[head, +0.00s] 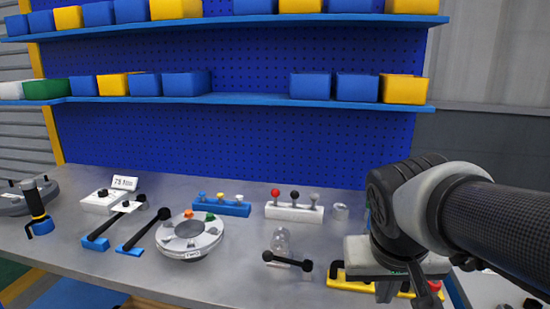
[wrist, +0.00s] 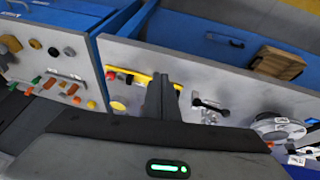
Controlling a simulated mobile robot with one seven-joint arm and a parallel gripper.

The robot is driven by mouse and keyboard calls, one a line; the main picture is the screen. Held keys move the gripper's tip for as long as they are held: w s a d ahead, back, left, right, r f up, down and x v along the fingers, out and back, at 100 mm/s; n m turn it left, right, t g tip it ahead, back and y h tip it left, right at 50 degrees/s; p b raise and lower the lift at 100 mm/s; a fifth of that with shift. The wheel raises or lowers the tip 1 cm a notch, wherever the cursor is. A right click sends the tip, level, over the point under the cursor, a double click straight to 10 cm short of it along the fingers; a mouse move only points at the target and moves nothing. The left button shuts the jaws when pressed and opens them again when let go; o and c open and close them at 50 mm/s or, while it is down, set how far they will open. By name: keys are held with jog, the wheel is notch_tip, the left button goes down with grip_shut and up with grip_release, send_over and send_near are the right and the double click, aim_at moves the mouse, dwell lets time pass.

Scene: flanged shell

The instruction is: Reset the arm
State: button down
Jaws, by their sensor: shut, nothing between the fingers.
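My arm reaches in from the right of the head view, with my gripper (head: 385,292) pointing down over the right part of the grey workbench (head: 240,272). The fingers are shut with nothing between them; they also show together in the wrist view (wrist: 162,95). A yellow-based fixture (head: 345,283) lies under and beside the gripper, partly hidden by it. I cannot tell the exact gap between them. The round flanged shell (head: 190,236), pale grey with coloured pieces on its rim, sits left of centre on the bench, well apart from my gripper.
A black-ended bar tool (head: 287,261) lies near a clear knob-like part. Blue (head: 221,208) and white (head: 294,211) racks hold coloured knobs. Shelves with blue and yellow bins (head: 308,86) stand behind. The bench's front middle is clear.

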jog(key=s+a+r+n+t+y, duration=0.2)
jog(key=s+a, duration=0.2)
jog(key=s, duration=0.1)
notch_tip(320, 180, up, 20)
jog(key=p, duration=2.1)
jog(key=shift+g, duration=0.3)
